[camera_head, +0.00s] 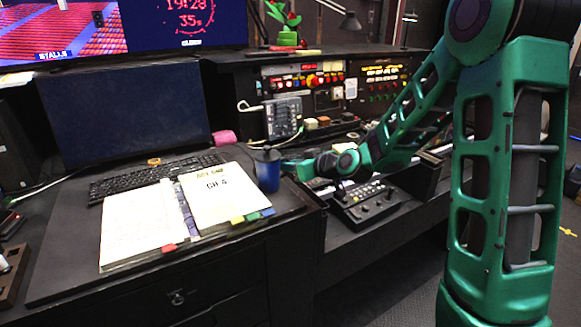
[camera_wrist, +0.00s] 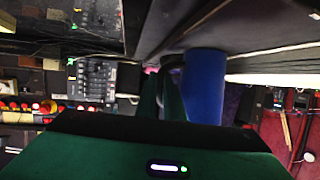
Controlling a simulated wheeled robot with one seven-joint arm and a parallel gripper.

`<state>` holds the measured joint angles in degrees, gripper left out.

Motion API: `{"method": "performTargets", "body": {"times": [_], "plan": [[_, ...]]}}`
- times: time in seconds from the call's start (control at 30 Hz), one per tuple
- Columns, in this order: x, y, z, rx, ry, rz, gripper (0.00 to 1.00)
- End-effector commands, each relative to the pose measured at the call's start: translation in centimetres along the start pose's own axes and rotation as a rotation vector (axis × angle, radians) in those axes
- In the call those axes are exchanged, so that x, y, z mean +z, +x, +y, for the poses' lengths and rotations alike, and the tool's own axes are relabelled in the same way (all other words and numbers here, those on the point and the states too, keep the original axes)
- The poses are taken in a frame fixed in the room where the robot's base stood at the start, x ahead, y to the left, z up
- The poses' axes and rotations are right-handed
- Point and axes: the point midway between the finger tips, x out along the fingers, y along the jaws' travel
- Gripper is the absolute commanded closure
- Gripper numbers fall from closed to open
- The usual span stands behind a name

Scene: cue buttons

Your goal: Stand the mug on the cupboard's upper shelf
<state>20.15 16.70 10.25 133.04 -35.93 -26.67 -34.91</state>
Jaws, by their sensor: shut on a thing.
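The blue mug (camera_head: 268,174) is at the right edge of the desk, just right of the open binder. My gripper (camera_head: 284,166) reaches it from the right and is shut on it.
The open binder (camera_head: 175,210) covers much of the desk (camera_head: 60,240). A keyboard (camera_head: 130,179) and dark monitor (camera_head: 125,115) are behind it. A control box (camera_head: 365,201) stands below my forearm. Button panels (camera_head: 305,88) line the back. Floor (camera_head: 400,285) shows at the lower right.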

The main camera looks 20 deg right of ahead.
Motion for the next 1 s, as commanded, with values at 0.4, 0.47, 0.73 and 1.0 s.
{"method": "performTargets", "body": {"times": [0.4, 0.47, 0.73, 1.0], "plan": [[0.1, 0.0, 0.1, 0.002, 0.001, 0.000, 0.73], [0.1, 0.0, 0.2, 0.002, 0.001, 0.000, 0.73], [0.0, -0.9, 0.3, 0.005, 0.001, -0.001, 0.73], [-0.1, -5.8, 0.3, 0.008, 0.001, 0.001, 0.73]]}}
